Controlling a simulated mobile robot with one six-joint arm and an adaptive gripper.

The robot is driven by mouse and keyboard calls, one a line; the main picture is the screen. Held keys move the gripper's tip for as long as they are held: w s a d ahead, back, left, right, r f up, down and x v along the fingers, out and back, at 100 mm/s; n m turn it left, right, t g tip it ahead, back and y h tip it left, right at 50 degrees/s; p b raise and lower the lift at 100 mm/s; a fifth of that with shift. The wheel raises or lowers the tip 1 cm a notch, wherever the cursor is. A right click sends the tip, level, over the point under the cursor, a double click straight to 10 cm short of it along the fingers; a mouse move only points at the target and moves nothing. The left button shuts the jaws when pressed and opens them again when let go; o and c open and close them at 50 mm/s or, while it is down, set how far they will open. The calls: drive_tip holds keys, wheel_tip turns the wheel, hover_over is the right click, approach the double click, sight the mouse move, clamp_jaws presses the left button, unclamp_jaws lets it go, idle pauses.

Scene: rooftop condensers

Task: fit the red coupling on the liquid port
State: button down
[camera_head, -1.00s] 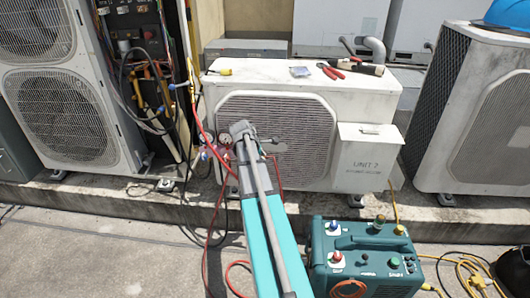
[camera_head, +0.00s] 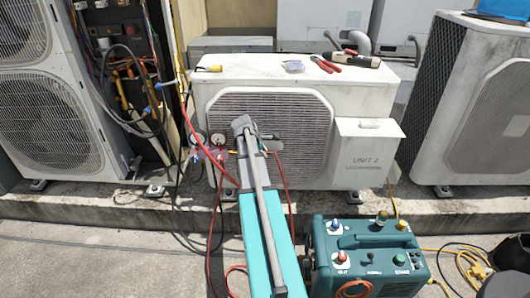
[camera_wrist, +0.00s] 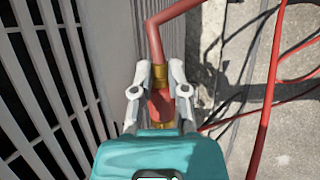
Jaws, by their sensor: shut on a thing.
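My gripper (camera_wrist: 161,72) is shut on the red coupling (camera_wrist: 160,104) in the wrist view. The coupling has a red body with a brass end (camera_wrist: 158,76), and a bent red hose (camera_wrist: 160,38) leads away from it. The coupling is held beside a dark slatted grille at the left. In the head view my arm reaches toward the front of the condenser marked UNIT 2 (camera_head: 235,84); the fingers and coupling are not clear there. I cannot pick out the liquid port in either view.
A manifold gauge (camera_head: 217,139) with hoses hangs at UNIT 2's left front. A teal machine (camera_head: 372,262) with coloured knobs stands on the ground at right. Red-handled pliers (camera_head: 325,64) lie on UNIT 2. Loose red hoses (camera_wrist: 285,85) cross the ground. Open concrete lies at left.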

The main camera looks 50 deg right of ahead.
idle(0.4)
drive_tip(key=shift+w+a, duration=0.75)
drive_tip(key=shift+w, duration=0.15)
drive_tip(key=shift+w+a, duration=0.7)
drive_tip(key=shift+w, duration=0.2)
drive_tip(key=shift+w+a, duration=0.85)
drive_tip(key=shift+w, duration=0.2)
idle(2.6)
drive_tip(key=c, duration=0.6)
unclamp_jaws()
drive_tip(key=shift+o, duration=0.2)
drive_tip(key=shift+s, duration=0.1)
drive_tip(key=shift+s+d, duration=1.2)
drive_tip(key=shift+s, duration=0.25)
drive_tip(key=shift+s+d, duration=1.2)
drive_tip(key=shift+s, duration=0.2)
